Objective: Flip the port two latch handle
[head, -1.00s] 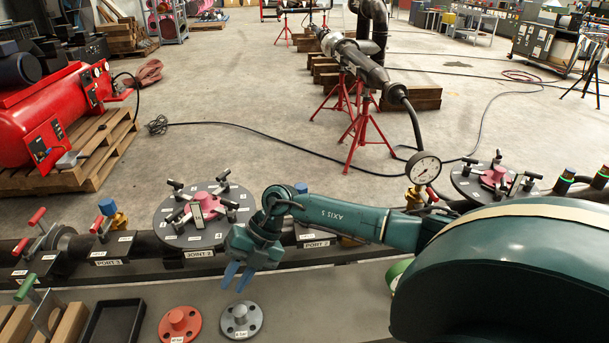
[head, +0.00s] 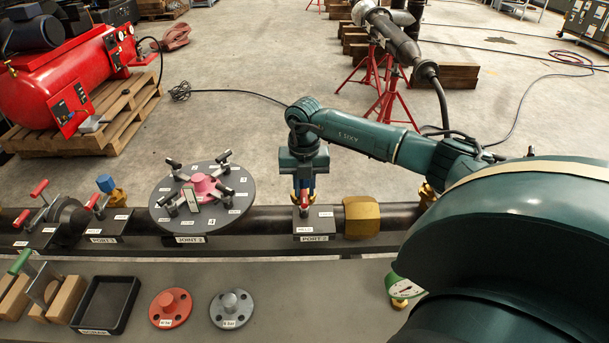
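The port two block (head: 322,222), labelled PORT 2, sits on the dark pipe right of joint 2. A red latch handle (head: 304,197) stands up from it. My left gripper is not in view.
Joint 2, a round dark flange (head: 165,208) with several clamp handles, lies to the left. Port 3 (head: 105,228) is farther left. A red flanged spool (head: 171,305), a grey one (head: 232,307) and a black tray (head: 107,302) rest on the bench. A green gauge (head: 404,287) is at right.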

